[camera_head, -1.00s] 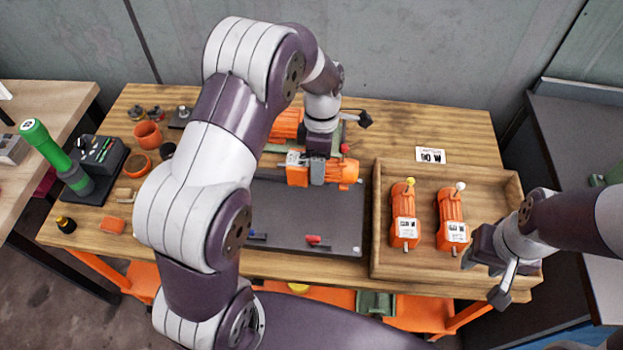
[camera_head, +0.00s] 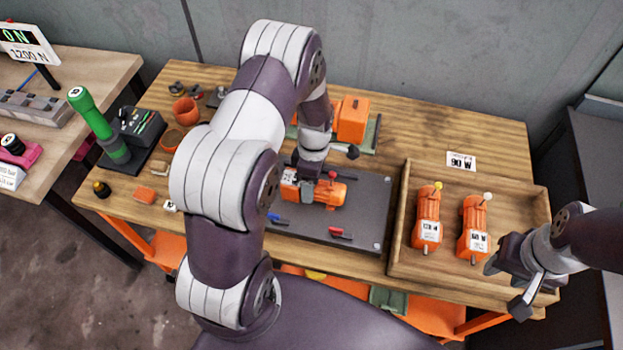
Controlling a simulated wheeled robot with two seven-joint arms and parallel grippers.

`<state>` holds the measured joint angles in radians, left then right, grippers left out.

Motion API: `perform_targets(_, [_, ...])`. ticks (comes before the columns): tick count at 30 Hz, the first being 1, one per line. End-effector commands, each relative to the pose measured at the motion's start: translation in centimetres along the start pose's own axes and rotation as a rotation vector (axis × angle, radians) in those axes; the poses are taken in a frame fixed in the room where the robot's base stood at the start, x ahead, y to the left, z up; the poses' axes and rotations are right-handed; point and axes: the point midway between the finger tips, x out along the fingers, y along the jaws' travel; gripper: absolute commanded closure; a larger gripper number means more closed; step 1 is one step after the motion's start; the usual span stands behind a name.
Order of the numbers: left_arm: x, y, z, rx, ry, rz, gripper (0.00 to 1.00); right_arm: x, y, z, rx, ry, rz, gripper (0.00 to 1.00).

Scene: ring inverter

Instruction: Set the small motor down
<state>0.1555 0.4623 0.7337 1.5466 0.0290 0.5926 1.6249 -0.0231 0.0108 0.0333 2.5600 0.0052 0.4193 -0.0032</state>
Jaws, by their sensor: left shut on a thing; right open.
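A small orange motor (camera_head: 328,194) with a red knob is at the dark grey mat (camera_head: 360,218) on the wooden table. My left gripper (camera_head: 309,182) comes down from above and is shut on this motor. I cannot tell whether the motor touches the mat. My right gripper (camera_head: 506,279) is open and empty at the tray's front right corner. My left arm hides the left part of the mat.
The wooden tray (camera_head: 400,205) has raised walls. A larger orange unit (camera_head: 352,119) stands on a green base behind the mat. Blue (camera_head: 278,220) and red-handled (camera_head: 341,234) tools lie at the mat's front. Orange cups (camera_head: 185,110) and a green-handled device (camera_head: 95,120) stand at left.

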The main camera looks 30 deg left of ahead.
Motion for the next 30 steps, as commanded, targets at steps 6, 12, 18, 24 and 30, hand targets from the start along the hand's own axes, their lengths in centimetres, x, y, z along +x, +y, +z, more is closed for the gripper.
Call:
perform_targets(6, [0.3,0.0,0.0,0.0,0.0,-0.001,0.32,0.1,0.0,0.0,0.0,0.0,0.0,0.57])
perform_targets(12, [0.2,0.0,0.0,0.0,0.0,-0.001,0.19,0.1,0.0,0.0,0.0,0.0,0.0,0.57])
perform_targets(18, [-0.5,0.1,0.0,0.0,0.0,0.002,0.19,0.1,0.0,0.0,0.0,0.0,0.0,0.57])
perform_targets(24, [-5.2,0.1,0.0,0.0,-0.001,0.006,0.19,0.6,0.0,0.1,0.0,0.0,0.0,0.57])
perform_targets(30, [-10.0,0.1,0.0,-0.001,-0.001,0.003,0.19,1.0,0.0,0.1,0.0,0.0,0.0,0.57])
